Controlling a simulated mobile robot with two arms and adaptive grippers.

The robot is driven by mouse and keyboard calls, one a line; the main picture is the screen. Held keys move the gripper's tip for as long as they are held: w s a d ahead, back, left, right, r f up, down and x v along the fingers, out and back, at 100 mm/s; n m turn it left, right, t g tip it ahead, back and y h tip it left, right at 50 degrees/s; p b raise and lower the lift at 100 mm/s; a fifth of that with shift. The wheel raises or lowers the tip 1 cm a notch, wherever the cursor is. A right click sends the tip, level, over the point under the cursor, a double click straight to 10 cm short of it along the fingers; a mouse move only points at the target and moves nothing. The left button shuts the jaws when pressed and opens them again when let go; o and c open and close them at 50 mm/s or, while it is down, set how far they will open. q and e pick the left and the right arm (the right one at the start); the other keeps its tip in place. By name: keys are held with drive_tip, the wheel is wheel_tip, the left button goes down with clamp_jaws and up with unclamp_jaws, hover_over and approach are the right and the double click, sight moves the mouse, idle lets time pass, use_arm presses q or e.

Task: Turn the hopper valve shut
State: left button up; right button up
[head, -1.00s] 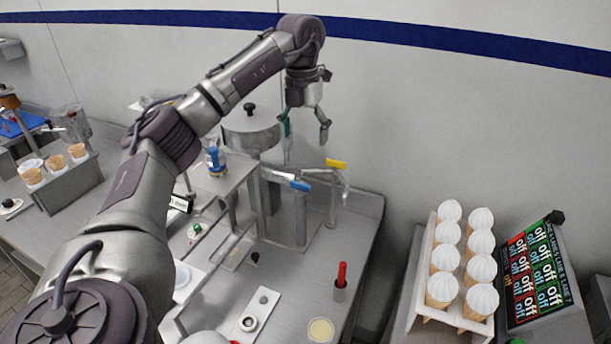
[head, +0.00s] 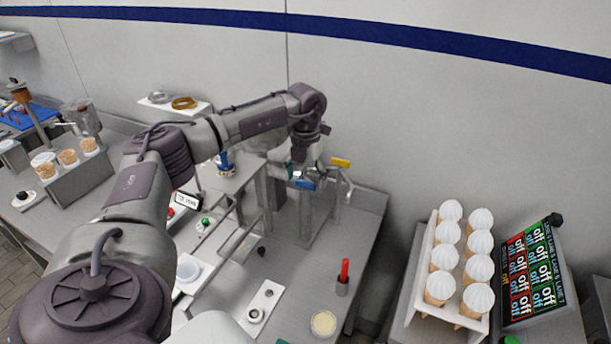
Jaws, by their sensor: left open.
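The metal hopper (head: 258,142) stands on the bench near the wall, partly hidden behind my left arm. A valve lever with a blue handle (head: 305,184) sticks out on a pipe in front of it. A second lever with a yellow handle (head: 341,162) is just to its right. I cannot tell which lever is the hopper valve. My left gripper (head: 302,168) points down just above the blue handle, open, its fingers partly hidden. I cannot tell whether it touches the handle. My right gripper is not in view.
A rack (head: 424,300) of white-topped cones stands at the right, beside a panel (head: 533,272) reading "off". A red-handled tool (head: 343,278) stands in a holder on the bench. A blue-capped item (head: 225,163) is left of the hopper. Bare bench lies right of the levers.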

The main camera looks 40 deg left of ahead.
use_arm(q)
drive_tip(key=c, duration=1.2)
drive_tip(key=shift+o, duration=0.2)
drive_tip(key=shift+m, duration=0.3)
drive_tip(key=m+b, duration=0.1)
drive_tip(key=m, duration=0.2)
drive_tip(key=shift+f, duration=0.1)
drive_tip(key=m, duration=0.5)
drive_tip(key=shift+m+b, duration=0.4)
drive_tip(key=m, duration=0.4)
drive_tip(key=shift+m+b, duration=0.3)
drive_tip(key=shift+m, duration=1.9)
